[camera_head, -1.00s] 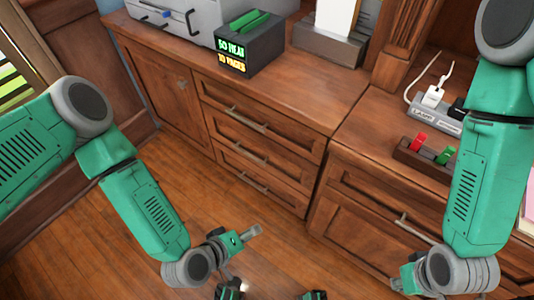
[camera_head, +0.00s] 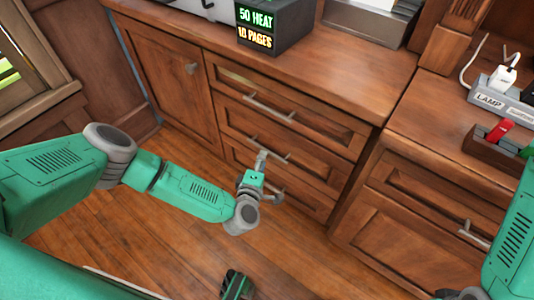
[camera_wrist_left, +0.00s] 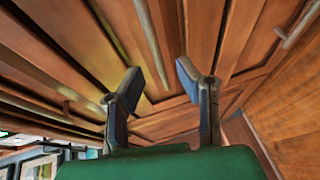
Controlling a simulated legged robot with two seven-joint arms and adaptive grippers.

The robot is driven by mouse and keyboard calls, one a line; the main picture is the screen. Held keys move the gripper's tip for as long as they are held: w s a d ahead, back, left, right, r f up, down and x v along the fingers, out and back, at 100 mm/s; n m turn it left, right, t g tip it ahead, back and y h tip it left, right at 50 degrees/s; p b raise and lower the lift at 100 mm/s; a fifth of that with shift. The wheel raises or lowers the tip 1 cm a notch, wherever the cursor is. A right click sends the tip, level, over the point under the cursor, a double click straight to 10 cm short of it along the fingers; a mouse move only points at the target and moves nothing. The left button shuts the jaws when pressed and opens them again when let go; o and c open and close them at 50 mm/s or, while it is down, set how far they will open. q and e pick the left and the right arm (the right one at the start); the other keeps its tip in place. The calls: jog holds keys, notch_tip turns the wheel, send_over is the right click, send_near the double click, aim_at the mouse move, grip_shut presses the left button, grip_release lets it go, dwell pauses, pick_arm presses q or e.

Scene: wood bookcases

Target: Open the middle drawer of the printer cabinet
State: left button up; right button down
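The printer cabinet (camera_head: 333,72) is brown wood with a stack of drawers, all of which look closed. The middle drawer (camera_head: 310,160) has a grey bar handle (camera_head: 275,154). My left gripper (camera_head: 271,178) is open in front of the drawer stack, close to the middle handle. One finger overlaps that handle in the head view; I cannot tell whether it touches. In the left wrist view the two fingers (camera_wrist_left: 158,80) are spread apart and empty, with a bar handle (camera_wrist_left: 150,40) running beyond and between them. My right gripper's wrist shows at the bottom right edge; its fingers are not visible.
A black box reading "50 HEAT, 10 PAGES" (camera_head: 275,28) stands on the cabinet top. A door with a knob (camera_head: 191,68) is left of the drawers. Another cabinet (camera_head: 400,205) with a switch block and power strip stands at right. The wooden floor (camera_head: 190,245) is mostly clear.

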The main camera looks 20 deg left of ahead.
aim_at(266, 150)
pick_arm(q)
jog(key=w, duration=0.1)
jog(key=w+b, duration=0.1)
jog(key=w, duration=0.3)
jog(key=shift+d+f, duration=0.4)
jog(key=shift+a, duration=0.35)
jog(key=c, duration=0.6)
jog(key=shift+s+a+f, duration=0.1)
jog(key=shift+a, duration=0.05)
grip_shut()
